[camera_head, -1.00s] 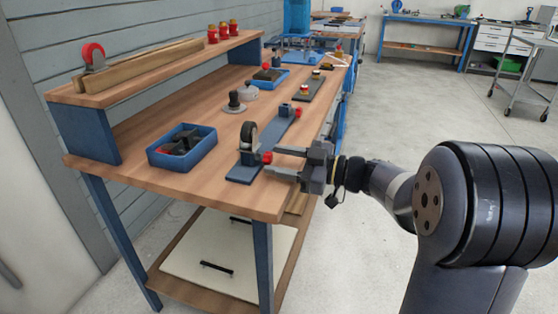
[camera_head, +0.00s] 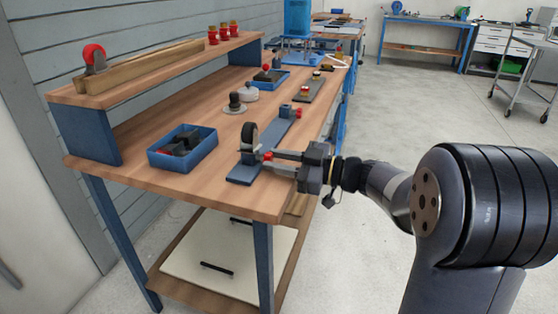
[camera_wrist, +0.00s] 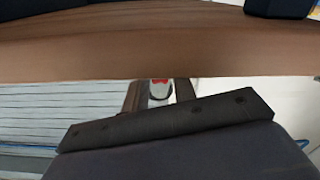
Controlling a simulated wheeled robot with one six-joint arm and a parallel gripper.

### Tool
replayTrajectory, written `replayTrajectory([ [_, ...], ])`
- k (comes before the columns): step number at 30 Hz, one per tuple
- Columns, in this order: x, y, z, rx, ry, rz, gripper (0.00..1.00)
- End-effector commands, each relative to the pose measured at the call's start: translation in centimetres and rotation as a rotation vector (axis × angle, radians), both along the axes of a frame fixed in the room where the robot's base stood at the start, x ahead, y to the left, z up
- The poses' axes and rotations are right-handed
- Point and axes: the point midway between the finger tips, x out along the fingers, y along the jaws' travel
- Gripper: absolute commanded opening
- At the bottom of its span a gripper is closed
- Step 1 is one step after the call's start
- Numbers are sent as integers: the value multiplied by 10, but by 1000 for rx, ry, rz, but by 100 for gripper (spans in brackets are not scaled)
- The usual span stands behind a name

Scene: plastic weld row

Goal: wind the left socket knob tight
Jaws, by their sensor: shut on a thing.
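The left socket knob (camera_head: 267,156) is a small red knob on the near end of a long blue-grey fixture plate (camera_head: 240,175). A black wheel (camera_head: 250,134) stands upright just behind it. My gripper (camera_head: 273,160) reaches in from the right over the table's edge and is shut on the knob, which its fingertips partly hide. In the wrist view a bit of red (camera_wrist: 159,82) shows between the two fingers. A second red knob (camera_head: 297,113) is beside a blue block at the plate's far end.
A blue bin (camera_head: 155,159) with dark parts stands left of the plate. Dark round-based parts (camera_head: 235,103), another blue tray and another fixture plate are farther back. A raised wooden shelf (camera_head: 185,66) runs along the wall.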

Motion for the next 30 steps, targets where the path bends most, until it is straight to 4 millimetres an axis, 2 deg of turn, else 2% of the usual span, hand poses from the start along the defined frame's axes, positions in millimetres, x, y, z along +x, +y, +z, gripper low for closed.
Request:
replayTrajectory([
  [11, 0, 0, -2, 35, 97, 0, 3],
  [30, 0, 0, -1, 212, 585, 0, 3],
])
